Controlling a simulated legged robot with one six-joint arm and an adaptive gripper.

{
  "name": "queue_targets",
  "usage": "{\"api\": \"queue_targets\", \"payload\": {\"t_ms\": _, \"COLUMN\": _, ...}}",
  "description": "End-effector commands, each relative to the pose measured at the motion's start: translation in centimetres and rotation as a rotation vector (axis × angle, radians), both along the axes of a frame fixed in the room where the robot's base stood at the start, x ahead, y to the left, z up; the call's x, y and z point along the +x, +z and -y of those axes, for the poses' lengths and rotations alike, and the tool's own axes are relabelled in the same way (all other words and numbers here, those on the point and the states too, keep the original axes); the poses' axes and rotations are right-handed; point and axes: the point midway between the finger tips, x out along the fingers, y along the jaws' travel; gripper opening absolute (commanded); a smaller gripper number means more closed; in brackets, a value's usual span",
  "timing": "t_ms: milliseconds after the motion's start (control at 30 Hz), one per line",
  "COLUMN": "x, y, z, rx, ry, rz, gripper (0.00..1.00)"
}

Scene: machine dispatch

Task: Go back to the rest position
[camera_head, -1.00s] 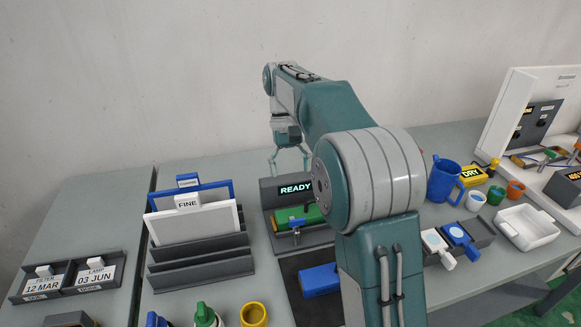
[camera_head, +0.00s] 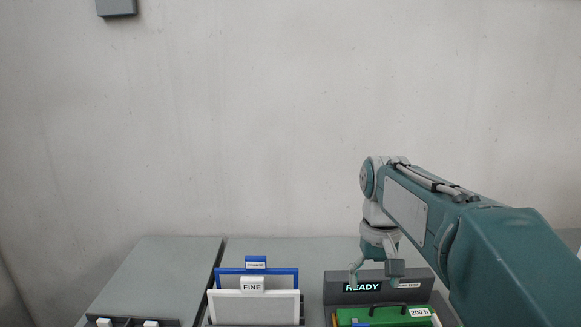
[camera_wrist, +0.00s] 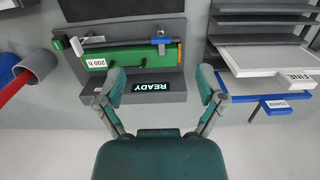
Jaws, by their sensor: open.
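My gripper (camera_head: 376,282) hangs from my arm in front of the dark READY station (camera_head: 337,293) in the head view. In the wrist view my gripper (camera_wrist: 162,88) has its two fingers spread, with nothing between them. The lit READY sign (camera_wrist: 151,88) shows between the fingers from above. A green block labelled 200 h (camera_head: 400,316) lies in the station, and its green body also shows in the wrist view (camera_wrist: 130,58). The gripper looks apart from the block.
A rack with a white FINE panel (camera_head: 254,308) and a blue-framed panel (camera_head: 283,272) stands left of the station. Grey tables (camera_head: 160,270) meet the bare wall behind. A grey cup with a red stick (camera_wrist: 38,62) shows in the wrist view.

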Motion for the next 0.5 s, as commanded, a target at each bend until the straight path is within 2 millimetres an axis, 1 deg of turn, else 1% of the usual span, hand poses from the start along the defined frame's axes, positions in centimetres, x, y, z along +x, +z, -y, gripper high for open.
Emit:
{"api": "queue_targets", "payload": {"t_ms": 33, "x": -1.1, "y": 0.3, "z": 0.0, "rx": 0.000, "ry": 0.001, "rz": 0.031, "gripper": 0.89}}
{"api": "queue_targets", "payload": {"t_ms": 267, "x": -5.4, "y": 0.4, "z": 0.0, "rx": -0.002, "ry": 0.003, "rz": 0.165, "gripper": 0.89}}
{"api": "queue_targets", "payload": {"t_ms": 500, "x": -9.8, "y": -0.5, "z": 0.0, "rx": -0.003, "ry": 0.005, "rz": 0.306, "gripper": 0.89}}
